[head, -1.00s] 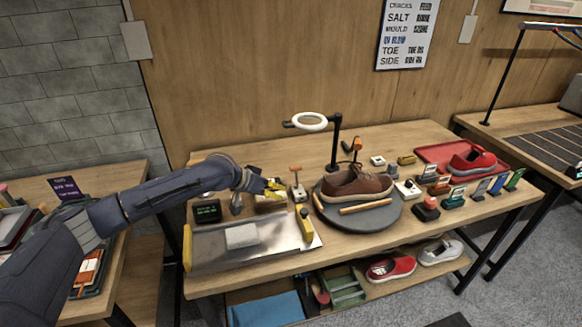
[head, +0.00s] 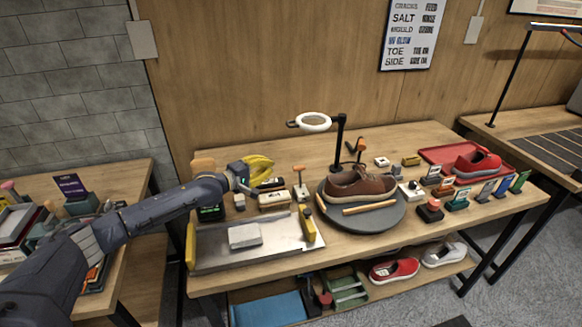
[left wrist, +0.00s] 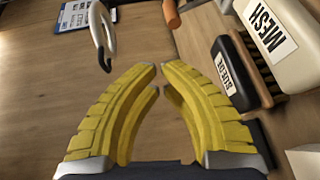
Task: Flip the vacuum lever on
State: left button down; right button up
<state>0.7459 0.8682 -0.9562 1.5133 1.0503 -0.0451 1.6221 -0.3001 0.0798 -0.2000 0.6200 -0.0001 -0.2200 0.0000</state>
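A small lever with an orange top (head: 298,168) stands upright on a pale base (head: 300,192) on the workbench, left of the round turntable. I take it to be the vacuum lever, though no label on it is readable. An orange cylinder (left wrist: 172,13), perhaps its handle, shows at the top of the left wrist view. My left gripper (head: 268,167) is left of the lever and apart from it. Its yellow fingers, also in the left wrist view (left wrist: 160,70), converge until their tips almost meet, with nothing between them. My right gripper is not in view.
A brown shoe (head: 358,185) sits on the dark turntable (head: 390,218), under a white ring lamp (head: 313,122). A brush labelled MESH (left wrist: 272,28) and a dark brush (left wrist: 233,75) lie near the left gripper. A metal tray (head: 205,248) is in front.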

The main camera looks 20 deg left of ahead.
aim_at(300, 177)
pick_arm(q)
jog(key=shift+s+a+f+n, duration=0.1)
jog(key=shift+s+f+n, duration=0.2)
jog(key=shift+f, duration=0.25)
jog(key=shift+s+a+f+n, duration=0.15)
jog(key=shift+f+n, duration=0.2)
jog(key=shift+f, duration=0.25)
jog(key=shift+s+a+f+n, duration=0.1)
jog(key=shift+s+f+n, duration=0.2)
jog(key=shift+f, duration=0.25)
jog(key=shift+w+d, duration=0.1)
jog(key=shift+x, duration=4.95)
jog(key=shift+r, duration=0.15)
jog(key=shift+d, duration=0.1)
